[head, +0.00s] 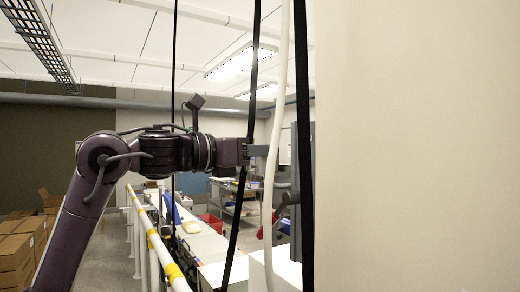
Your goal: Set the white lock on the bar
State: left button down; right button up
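My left arm comes in from the left, and its gripper (262,153) is raised near the middle of the view. A pale hanging hose and dark straps cross in front of the fingertips, so I cannot tell whether they are open or hold anything. I cannot make out a white lock. A white rail with yellow bands (152,237) runs below my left arm; I cannot tell whether it is the bar. My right gripper is out of view.
A large plain beige surface (415,145) fills the right side. Dark straps (304,120) and a pale hose (276,110) hang near my gripper. A white box-like surface (282,272) is below. Brown cartons (18,250) stand at lower left; a red bin (213,222) lies beyond.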

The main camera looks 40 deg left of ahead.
pick_arm(q)
jog(key=shift+f+b, duration=2.05)
jog(key=shift+f, duration=0.25)
jog(key=c, duration=1.2)
grip_release()
jog(key=shift+s+a, duration=0.1)
jog(key=shift+s, duration=0.2)
jog(key=b, duration=0.3)
send_near(278, 173)
jog(key=shift+s+a+f, duration=0.1)
jog(key=shift+s+a, duration=0.3)
jog(key=shift+a, duration=0.35)
jog(key=shift+w, duration=0.1)
